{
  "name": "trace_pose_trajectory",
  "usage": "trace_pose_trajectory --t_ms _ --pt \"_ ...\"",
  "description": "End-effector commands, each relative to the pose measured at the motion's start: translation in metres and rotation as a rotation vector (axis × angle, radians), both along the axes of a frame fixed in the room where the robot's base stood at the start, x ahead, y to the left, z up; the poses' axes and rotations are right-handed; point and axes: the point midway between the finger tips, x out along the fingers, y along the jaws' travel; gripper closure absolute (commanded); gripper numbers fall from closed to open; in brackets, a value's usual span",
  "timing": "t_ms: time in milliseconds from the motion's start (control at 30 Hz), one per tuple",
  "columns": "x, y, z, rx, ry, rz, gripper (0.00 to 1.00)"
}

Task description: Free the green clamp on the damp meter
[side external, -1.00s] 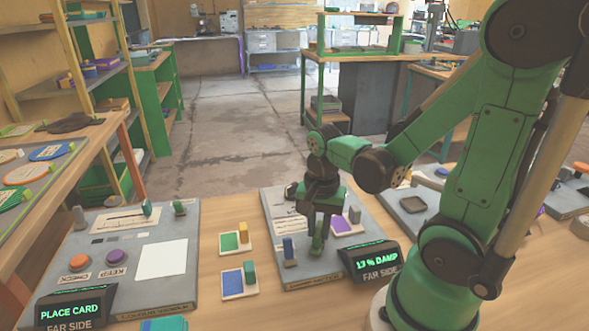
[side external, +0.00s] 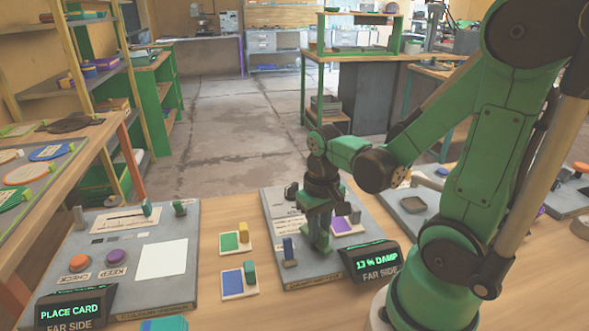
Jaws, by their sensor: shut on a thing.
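The damp meter (side external: 310,282) is a grey panel in the middle of the bench, with a dark display (side external: 370,260) reading about 13 % DAMP, FAR SIDE, at its near right corner. My gripper (side external: 321,240) points down over the meter and is shut on the green clamp (side external: 321,246). The clamp is mostly hidden by the fingers, and I cannot tell whether it still touches the panel. A blue clamp (side external: 288,250) stands to the left on the meter. A purple card (side external: 342,225) and a grey post (side external: 355,213) are to the right.
Two small cards with upright blocks, one green with yellow (side external: 231,242) and one blue with green (side external: 233,283), lie left of the meter. A grey panel (side external: 190,260) with buttons and a PLACE CARD display (side external: 75,308) stands farther left.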

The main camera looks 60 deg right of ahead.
Motion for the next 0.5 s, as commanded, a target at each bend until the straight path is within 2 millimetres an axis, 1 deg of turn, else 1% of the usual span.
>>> trace_pose_trajectory --t_ms 200,500 --pt "-0.0001 -0.0002 -0.0002 -0.001 0.0 0.068 1.0" --pt "0.0 -0.0001 -0.0001 -0.001 0.0 0.092 1.0"
